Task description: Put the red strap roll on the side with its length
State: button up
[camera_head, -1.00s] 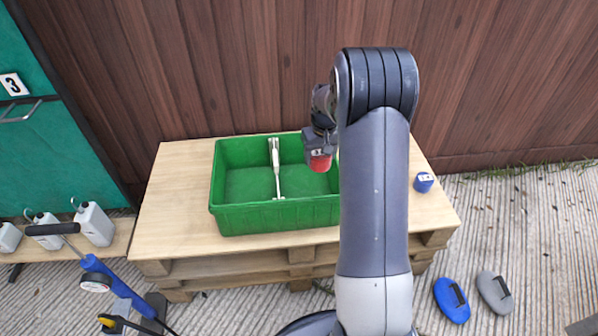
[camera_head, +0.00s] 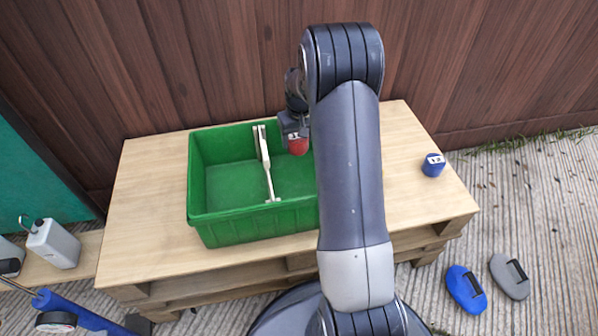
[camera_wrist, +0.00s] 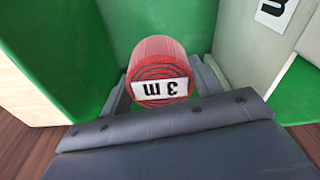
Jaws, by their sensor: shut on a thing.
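The red strap roll (camera_head: 298,147) is held in my gripper (camera_head: 294,133), over the right compartment of the green crate (camera_head: 250,229). In the wrist view, the roll (camera_wrist: 161,62) sits between the fingers (camera_wrist: 162,88), its round end facing the camera with an upside-down "3 m" label. A pale divider (camera_head: 266,170) splits the crate into left and right compartments. The divider also shows in the wrist view (camera_wrist: 235,55), with a partly cut-off label (camera_wrist: 275,10) that I cannot fully read. My arm hides the crate's right end in the head view.
A blue roll (camera_head: 432,168) with a white label stands on the pallet table (camera_head: 150,200), right of my arm. A wooden fence (camera_head: 230,60) rises close behind the table.

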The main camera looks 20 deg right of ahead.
aim_at(299, 139)
notch_tip(299, 139, down, 8)
jog(key=shift+f+b, duration=0.15)
jog(key=shift+b, duration=1.1)
jog(key=shift+f, duration=0.15)
jog(key=o, duration=1.2)
jog(key=shift+c, duration=0.2)
jog(key=r+p, duration=0.1)
jog(key=r, duration=0.3)
jog(key=s+r+p, duration=0.1)
jog(key=r, duration=0.3)
jog(key=r+p, duration=0.1)
jog(key=r, duration=0.3)
jog(key=shift+s+r+p, duration=0.1)
jog(key=shift+s+p, duration=0.15)
jog(key=shift+p, duration=0.1)
